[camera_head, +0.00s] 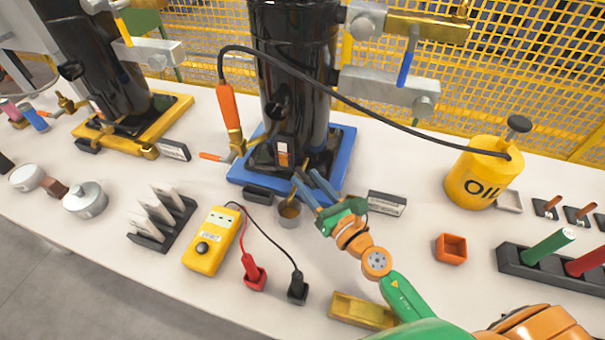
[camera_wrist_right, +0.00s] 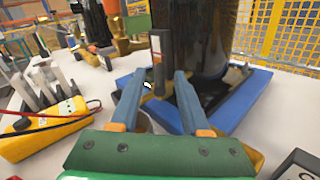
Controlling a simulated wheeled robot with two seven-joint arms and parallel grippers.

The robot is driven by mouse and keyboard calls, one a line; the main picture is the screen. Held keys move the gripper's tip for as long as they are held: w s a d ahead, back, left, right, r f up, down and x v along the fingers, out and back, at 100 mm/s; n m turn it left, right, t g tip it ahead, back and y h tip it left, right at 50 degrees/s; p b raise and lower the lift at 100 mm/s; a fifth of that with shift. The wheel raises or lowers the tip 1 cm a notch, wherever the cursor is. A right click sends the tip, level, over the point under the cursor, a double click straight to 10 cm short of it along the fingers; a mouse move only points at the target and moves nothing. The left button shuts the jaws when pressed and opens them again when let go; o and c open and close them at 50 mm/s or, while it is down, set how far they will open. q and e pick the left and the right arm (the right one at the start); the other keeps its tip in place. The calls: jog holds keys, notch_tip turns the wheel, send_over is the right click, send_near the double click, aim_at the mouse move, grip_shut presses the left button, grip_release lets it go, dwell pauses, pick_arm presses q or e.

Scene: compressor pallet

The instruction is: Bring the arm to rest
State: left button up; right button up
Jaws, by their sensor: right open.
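My right gripper (camera_head: 306,178) reaches in from the lower right over the table, with its two blue fingers apart. It points at the base of the black compressor (camera_head: 297,75), which stands on a blue pallet (camera_head: 338,165). In the right wrist view the open fingers (camera_wrist_right: 160,76) are in front of the compressor's sight glass (camera_wrist_right: 156,52), and I see nothing held between them. A small grey cup (camera_head: 289,219) with brownish contents stands just below the fingers, partly hidden in the wrist view. My left gripper is not in view.
A yellow oil can (camera_head: 474,180) with a black hose stands right. A yellow meter (camera_head: 210,245) with red and black leads lies front left. An orange bin (camera_head: 451,249) and a rack (camera_head: 510,258) with coloured handles are right. Another compressor (camera_head: 105,70) stands back left.

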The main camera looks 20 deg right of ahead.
jog(key=v, duration=0.4)
jog(key=shift+s+b, duration=0.1)
jog(key=shift+b, duration=0.3)
